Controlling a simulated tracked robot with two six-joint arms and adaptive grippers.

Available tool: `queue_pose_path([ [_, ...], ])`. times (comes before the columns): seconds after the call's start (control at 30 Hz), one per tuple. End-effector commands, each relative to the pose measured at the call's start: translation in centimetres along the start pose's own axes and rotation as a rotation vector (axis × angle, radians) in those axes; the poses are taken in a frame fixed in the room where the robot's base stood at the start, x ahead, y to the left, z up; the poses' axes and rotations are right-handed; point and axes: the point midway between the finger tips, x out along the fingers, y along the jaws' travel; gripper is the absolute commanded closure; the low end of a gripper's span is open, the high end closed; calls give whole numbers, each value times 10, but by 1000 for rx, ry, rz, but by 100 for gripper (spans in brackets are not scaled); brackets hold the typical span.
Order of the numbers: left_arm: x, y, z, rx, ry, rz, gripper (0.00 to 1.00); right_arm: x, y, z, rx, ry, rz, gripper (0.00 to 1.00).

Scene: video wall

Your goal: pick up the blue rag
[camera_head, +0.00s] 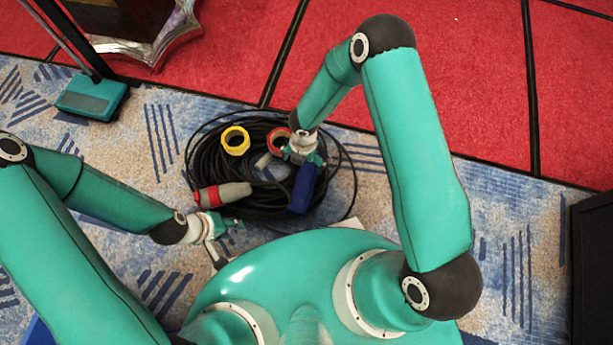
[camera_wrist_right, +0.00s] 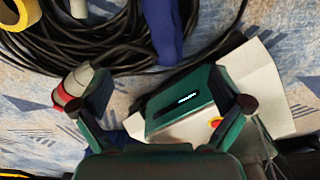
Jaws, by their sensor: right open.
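The blue rag (camera_head: 303,192) lies on the right part of a coil of black cable in the head view. In the right wrist view the rag (camera_wrist_right: 163,30) shows as a narrow blue strip at the top middle, beyond the fingertips. My right gripper (camera_head: 303,157) is above the coil, just at the far end of the rag, and hides part of the coil. In its wrist view the right gripper (camera_wrist_right: 160,95) has its fingers wide apart with no rag between them. My left gripper (camera_head: 224,228) is at the coil's near left edge, away from the rag; its opening is unclear.
The black cable coil (camera_head: 215,160) carries a yellow ring (camera_head: 235,141), a red ring (camera_head: 278,139) and a grey-red plug (camera_head: 222,194). A teal box (camera_head: 92,97) stands at upper left. A black case (camera_head: 592,270) is at the right edge. Patterned carpet right of the coil is clear.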

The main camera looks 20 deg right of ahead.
Motion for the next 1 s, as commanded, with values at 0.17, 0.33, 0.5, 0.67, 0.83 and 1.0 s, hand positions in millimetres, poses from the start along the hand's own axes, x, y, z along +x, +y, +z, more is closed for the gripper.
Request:
queue_pose_path([
  [0.17, 16, -6, 0, 0, 1, 0, 60, 22, 4, 11, -104, -39, -13, 0],
  [0.33, 28, -10, 0, 0, 1, 0, 60, 50, 3, 12, -109, -39, -14, 0],
  [0.5, 42, -15, 0, 0, 1, 0, 60, 88, 3, 13, -106, -38, -14, 0],
  [0.67, 51, -18, 0, 0, 0, 0, 60, 116, 3, 15, -104, -39, -13, 0],
  [0.83, 54, -20, 0, 0, 0, 0, 60, 128, 3, 16, -105, -39, -12, 0],
  [1.0, 59, -21, 0, 0, 0, 0, 60, 138, 1, 16, -103, -38, -13, 0],
])
